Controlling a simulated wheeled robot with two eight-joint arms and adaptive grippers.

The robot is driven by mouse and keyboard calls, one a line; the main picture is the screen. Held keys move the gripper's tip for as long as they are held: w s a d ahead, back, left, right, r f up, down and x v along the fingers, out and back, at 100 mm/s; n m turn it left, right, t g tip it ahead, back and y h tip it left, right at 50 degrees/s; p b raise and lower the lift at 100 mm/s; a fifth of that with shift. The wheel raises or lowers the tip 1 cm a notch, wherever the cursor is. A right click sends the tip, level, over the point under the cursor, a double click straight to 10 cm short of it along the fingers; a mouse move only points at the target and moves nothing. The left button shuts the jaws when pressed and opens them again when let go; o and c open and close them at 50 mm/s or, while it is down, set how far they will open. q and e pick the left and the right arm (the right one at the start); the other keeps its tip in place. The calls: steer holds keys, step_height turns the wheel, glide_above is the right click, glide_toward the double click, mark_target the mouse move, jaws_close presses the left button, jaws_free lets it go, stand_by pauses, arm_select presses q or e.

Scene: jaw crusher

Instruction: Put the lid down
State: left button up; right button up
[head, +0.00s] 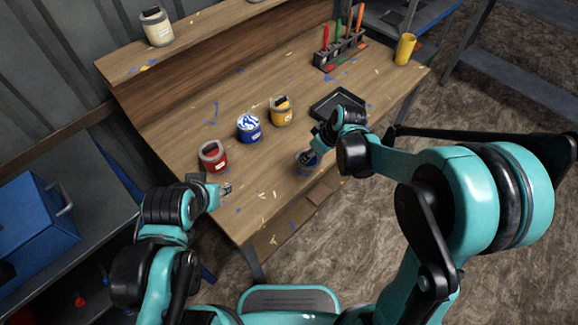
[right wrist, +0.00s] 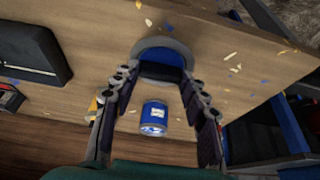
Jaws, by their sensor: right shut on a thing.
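The lid (head: 307,162) is round with a grey rim and blue on it. My right gripper (head: 310,153) is shut on it near the front edge of the table. In the right wrist view, the lid (right wrist: 163,50) sits between the fingertips of the right gripper (right wrist: 163,72). I cannot tell whether it touches the tabletop. The blue paint can (head: 249,127) stands apart from it, with white and blue showing on top; it also shows in the right wrist view (right wrist: 155,113). My left gripper (head: 225,189) is by the table's left front corner; its fingers are too small to judge.
A red can (head: 213,156) stands near my left gripper, and a yellow-orange can (head: 281,111) beside the blue one. A black tray (head: 325,106) lies behind my right wrist. A tool rack (head: 338,54) and yellow cup (head: 404,49) stand farther back. The left-centre tabletop (head: 190,115) is clear.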

steer(key=b, duration=0.2)
glide_above(287, 167)
steer(key=s, duration=0.1)
steer(key=f, duration=0.2)
steer(key=d+f, duration=0.1)
steer(key=f, duration=0.1)
steer(key=shift+f, duration=0.2)
steer(key=shift+f+b, duration=0.85)
steer(key=shift+f, duration=1.1)
steer(key=shift+s, duration=0.1)
steer(key=shift+f, duration=0.1)
steer(key=o, duration=0.9)
steer(key=shift+o, duration=0.2)
